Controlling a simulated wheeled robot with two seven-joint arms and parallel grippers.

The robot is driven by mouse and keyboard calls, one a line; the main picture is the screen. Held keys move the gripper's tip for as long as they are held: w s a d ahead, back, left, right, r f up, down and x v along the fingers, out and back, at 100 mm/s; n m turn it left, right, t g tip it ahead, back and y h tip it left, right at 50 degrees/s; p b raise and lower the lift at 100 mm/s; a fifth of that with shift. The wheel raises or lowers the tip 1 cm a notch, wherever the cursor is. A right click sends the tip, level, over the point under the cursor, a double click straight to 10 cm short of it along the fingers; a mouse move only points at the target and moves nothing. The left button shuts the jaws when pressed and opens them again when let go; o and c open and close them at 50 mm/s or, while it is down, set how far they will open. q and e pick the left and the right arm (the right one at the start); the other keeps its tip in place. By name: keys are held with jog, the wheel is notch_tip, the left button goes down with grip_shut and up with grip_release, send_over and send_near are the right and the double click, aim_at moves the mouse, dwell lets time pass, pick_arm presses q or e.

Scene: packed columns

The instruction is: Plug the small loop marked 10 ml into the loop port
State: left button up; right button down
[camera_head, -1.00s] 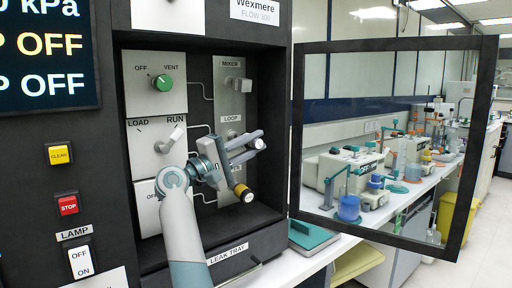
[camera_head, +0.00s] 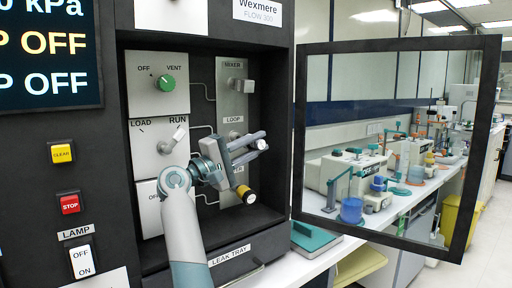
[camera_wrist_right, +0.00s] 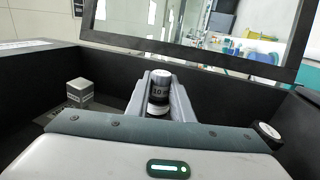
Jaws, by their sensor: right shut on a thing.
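My right gripper (camera_head: 259,143) reaches into the open cabinet in front of the grey port panel. Its fingers point right. In the wrist view, the fingers (camera_wrist_right: 160,105) are shut on a small grey-and-white cylinder, the small loop (camera_wrist_right: 159,88), with a dark band reading about "10 m". The LOOP label (camera_head: 235,119) shows just above the gripper. The loop port below it is hidden by the gripper. My left gripper is not in view.
A cylinder with a yellow ring (camera_head: 245,194) sticks out below the gripper. The mixer block (camera_head: 237,86) is above. The LOAD/RUN lever (camera_head: 171,139) and green knob (camera_head: 168,83) are to the left. A framed clear door (camera_head: 296,130) stands open at right.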

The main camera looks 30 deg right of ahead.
jog(key=shift+b, duration=1.15)
dwell(1.4)
jog(key=shift+w+a+b, duration=0.1)
jog(key=shift+w+b, duration=0.4)
jog(key=shift+w, duration=1.15)
dwell(0.4)
jog(key=c, duration=1.5)
grip_release()
jog(key=shift+w, duration=0.1)
